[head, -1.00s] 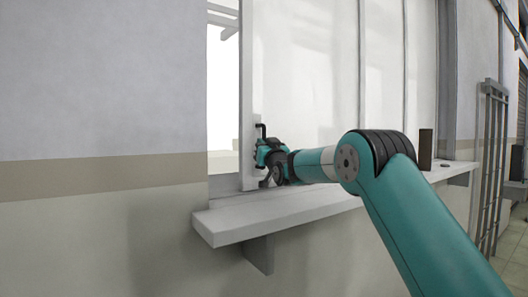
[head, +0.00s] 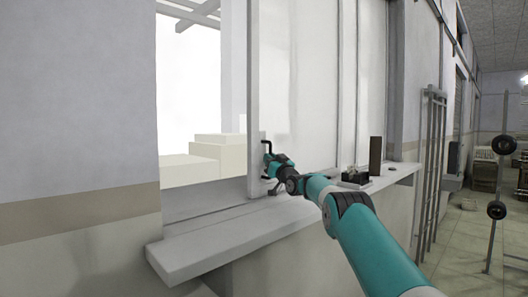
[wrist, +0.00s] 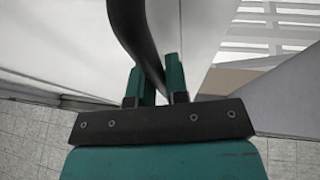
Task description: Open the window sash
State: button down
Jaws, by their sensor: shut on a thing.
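The window sash (head: 300,90) is a tall pale panel with a white frame. A wide open gap shows to its left, with daylight and pale blocks beyond. A black bar handle (head: 266,144) stands on the sash's left stile, low down. My gripper (head: 270,168) is at this handle and shut on it. In the wrist view the dark curved handle (wrist: 139,35) runs down between the teal fingers of my gripper (wrist: 160,88). The fingers hide the handle's lower part there.
A pale sill (head: 215,243) juts out below the window. A dark brown upright block (head: 376,155) and a small black tray (head: 354,179) stand on it to the right. Metal bars (head: 432,165) and a weight rack (head: 497,210) stand further right.

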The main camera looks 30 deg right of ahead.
jog(key=shift+w+d+r+p, duration=0.1)
jog(key=shift+d+p, duration=0.65)
jog(key=shift+d, duration=0.1)
jog(key=c, duration=1.1)
grip_release()
jog(key=shift+c, duration=0.2)
jog(key=shift+f+b, duration=0.2)
jog(key=shift+b, duration=0.1)
jog(key=b+v, duration=0.7)
jog(key=b, duration=0.1)
jog(key=shift+b, duration=0.4)
